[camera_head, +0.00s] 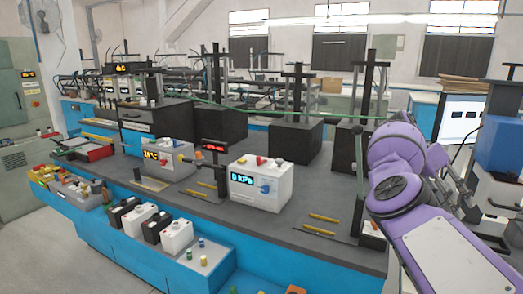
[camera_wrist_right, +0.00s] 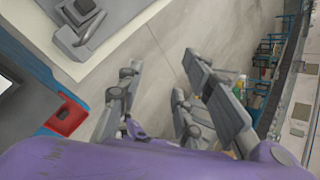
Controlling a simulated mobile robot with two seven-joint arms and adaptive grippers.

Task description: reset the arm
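My right arm (camera_head: 440,240), purple and grey, comes in at the lower right of the head view and bends up beside the right end of the bench. My right gripper (camera_head: 462,188) is small and partly hidden behind the arm there. In the right wrist view the two grey fingers of the right gripper (camera_wrist_right: 160,72) stand wide apart with nothing between them; grey floor shows beyond. My left arm and gripper are in neither view.
A blue bench with a dark top (camera_head: 330,240) carries a white power unit (camera_head: 262,190), another unit (camera_head: 168,162), yellow-handled tools and black stands. White and black batteries (camera_head: 176,237) line a lower front shelf. Equipment with a blue box (camera_head: 500,142) stands right of my arm.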

